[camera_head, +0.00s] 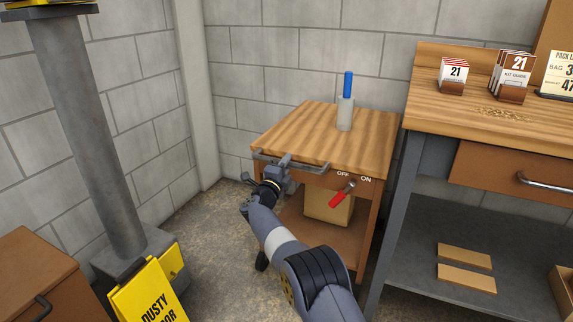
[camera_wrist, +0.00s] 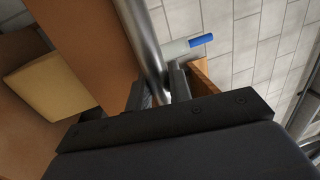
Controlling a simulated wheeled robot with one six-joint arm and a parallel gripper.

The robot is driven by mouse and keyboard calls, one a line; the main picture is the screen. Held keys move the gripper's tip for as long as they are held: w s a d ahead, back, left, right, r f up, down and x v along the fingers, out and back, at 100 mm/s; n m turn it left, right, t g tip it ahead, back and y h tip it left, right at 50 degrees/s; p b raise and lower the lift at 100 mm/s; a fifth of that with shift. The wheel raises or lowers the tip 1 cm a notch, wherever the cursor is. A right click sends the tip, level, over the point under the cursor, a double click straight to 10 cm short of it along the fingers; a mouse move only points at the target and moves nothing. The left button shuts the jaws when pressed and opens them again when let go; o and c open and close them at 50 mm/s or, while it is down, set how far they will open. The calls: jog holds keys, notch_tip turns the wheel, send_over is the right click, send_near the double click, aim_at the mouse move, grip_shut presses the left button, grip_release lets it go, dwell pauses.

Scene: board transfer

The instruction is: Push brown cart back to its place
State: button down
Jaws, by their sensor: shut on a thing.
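The brown cart (camera_head: 318,134) stands against the grey block wall, left of the workbench, with a wood top and a lower shelf. A grey metal handle bar (camera_head: 322,168) runs along its front edge. My gripper (camera_head: 285,164) is at the left part of this bar and is shut on it. In the wrist view the bar (camera_wrist: 143,45) passes between my gripper's fingers (camera_wrist: 160,88). A grey cylinder with a blue top (camera_head: 345,112) stands upright on the cart, and it also shows in the wrist view (camera_wrist: 188,46). A red-handled switch (camera_head: 341,194) is on the cart's front between OFF and ON.
A cardboard box (camera_head: 328,208) sits on the cart's lower shelf. The workbench (camera_head: 480,92) is close on the right. A grey post (camera_head: 88,130) with a yellow DUSTY FLOOR sign (camera_head: 148,296) and a brown cabinet (camera_head: 38,275) stand left. Bare floor (camera_head: 215,240) lies between.

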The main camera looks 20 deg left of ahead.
jog(key=shift+w+d+r, duration=0.1)
jog(key=shift+w+r, duration=0.05)
jog(key=c, duration=1.3)
grip_release()
jog(key=shift+w, duration=0.15)
jog(key=shift+c, duration=0.2)
jog(key=p+v, duration=0.2)
jog(key=v, duration=0.9)
jog(key=shift+p, duration=0.3)
jog(key=shift+w, duration=0.2)
jog(key=shift+b+x, duration=1.35)
jog(key=shift+x, duration=3.8)
